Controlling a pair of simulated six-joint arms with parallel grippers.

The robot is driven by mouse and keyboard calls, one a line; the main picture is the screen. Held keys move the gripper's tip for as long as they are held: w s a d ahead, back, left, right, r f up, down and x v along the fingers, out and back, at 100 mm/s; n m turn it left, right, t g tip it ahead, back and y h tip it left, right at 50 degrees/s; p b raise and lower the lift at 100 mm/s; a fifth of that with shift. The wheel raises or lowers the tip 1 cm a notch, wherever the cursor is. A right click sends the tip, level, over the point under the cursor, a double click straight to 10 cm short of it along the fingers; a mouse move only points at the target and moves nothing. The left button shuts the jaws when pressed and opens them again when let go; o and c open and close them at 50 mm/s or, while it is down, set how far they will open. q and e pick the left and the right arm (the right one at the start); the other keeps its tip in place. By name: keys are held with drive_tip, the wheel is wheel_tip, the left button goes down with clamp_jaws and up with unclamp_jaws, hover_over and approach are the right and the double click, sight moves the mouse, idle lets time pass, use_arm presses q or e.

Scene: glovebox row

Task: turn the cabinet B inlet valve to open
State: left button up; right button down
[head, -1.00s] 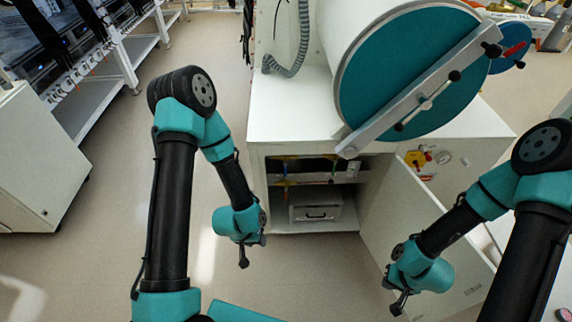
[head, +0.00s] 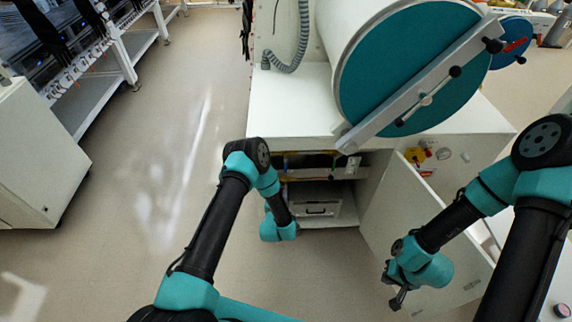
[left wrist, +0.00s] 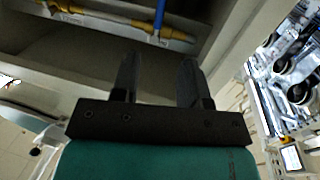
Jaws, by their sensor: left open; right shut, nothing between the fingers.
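A pipe with yellow fittings (left wrist: 130,21) runs across the top of the left wrist view. A blue lever (left wrist: 159,14) hangs down from it. My left gripper (left wrist: 158,62) is open and empty, pointing into the bay, apart from the pipe and below the blue lever in that picture. In the head view its fingers are hidden behind my arm. My right gripper (head: 398,298) is shut and empty near the open door panel.
A white door panel (head: 415,220) stands open at the right of the bay, with a yellow and red fitting (head: 415,157) behind it. A grey box (head: 316,209) sits on the lower shelf. The large round teal glovebox door (head: 400,75) overhangs the bay. Floor at left is clear.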

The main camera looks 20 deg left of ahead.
sight(285, 167)
use_arm(q)
drive_tip(key=shift+w, duration=0.1)
idle(0.3)
drive_tip(key=w, duration=0.5)
drive_tip(key=w+a, duration=0.1)
drive_tip(key=w, duration=0.5)
drive_tip(key=w+a, duration=0.1)
drive_tip(key=w, duration=0.5)
drive_tip(key=shift+w, duration=0.1)
clamp_jaws()
